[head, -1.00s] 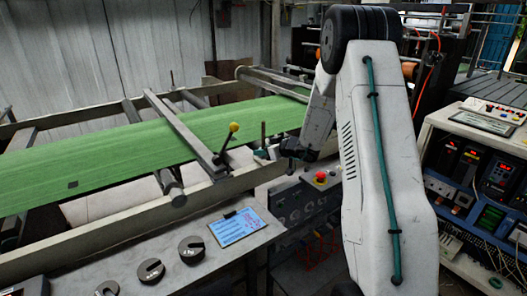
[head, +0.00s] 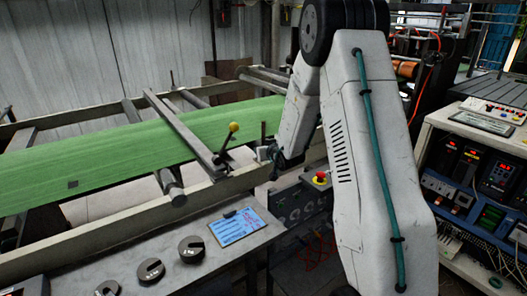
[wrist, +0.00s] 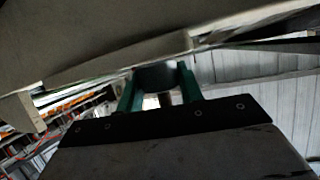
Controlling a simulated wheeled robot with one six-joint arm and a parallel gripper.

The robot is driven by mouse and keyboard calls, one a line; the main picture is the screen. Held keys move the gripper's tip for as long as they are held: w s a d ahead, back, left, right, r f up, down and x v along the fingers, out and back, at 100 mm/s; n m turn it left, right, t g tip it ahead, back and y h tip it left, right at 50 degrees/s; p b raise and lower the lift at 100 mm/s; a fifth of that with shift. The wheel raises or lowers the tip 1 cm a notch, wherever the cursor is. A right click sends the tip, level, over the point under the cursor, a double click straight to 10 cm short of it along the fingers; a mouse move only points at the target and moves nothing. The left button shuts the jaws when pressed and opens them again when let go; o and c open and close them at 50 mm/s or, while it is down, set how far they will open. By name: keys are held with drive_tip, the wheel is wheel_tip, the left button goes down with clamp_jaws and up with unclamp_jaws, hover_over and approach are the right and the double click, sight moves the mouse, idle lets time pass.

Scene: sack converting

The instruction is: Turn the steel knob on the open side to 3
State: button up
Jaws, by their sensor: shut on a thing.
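In the wrist view my gripper (wrist: 158,88) has two green fingers, one on each side of a dark grey round steel knob (wrist: 155,75). The fingers are shut on the knob, under a pale beam. In the head view my gripper (head: 270,152) is small and dark, at the near rail of the machine frame, partly hidden by my own arm. The knob cannot be made out in the head view. No scale or number on it is readable in either view.
Green sack web (head: 100,165) runs across the machine frame. A lever with a yellow ball (head: 233,127) stands left of my gripper. A red emergency button (head: 320,178) is just below right. A clipboard (head: 236,226) and slotted dark weights (head: 191,249) lie on the grey table.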

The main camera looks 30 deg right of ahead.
drive_tip(key=shift+r, duration=0.1)
drive_tip(key=o, duration=1)
drive_tip(key=v, duration=0.7)
drive_tip(key=shift+s+a, duration=0.1)
drive_tip(key=shift+s, duration=0.2)
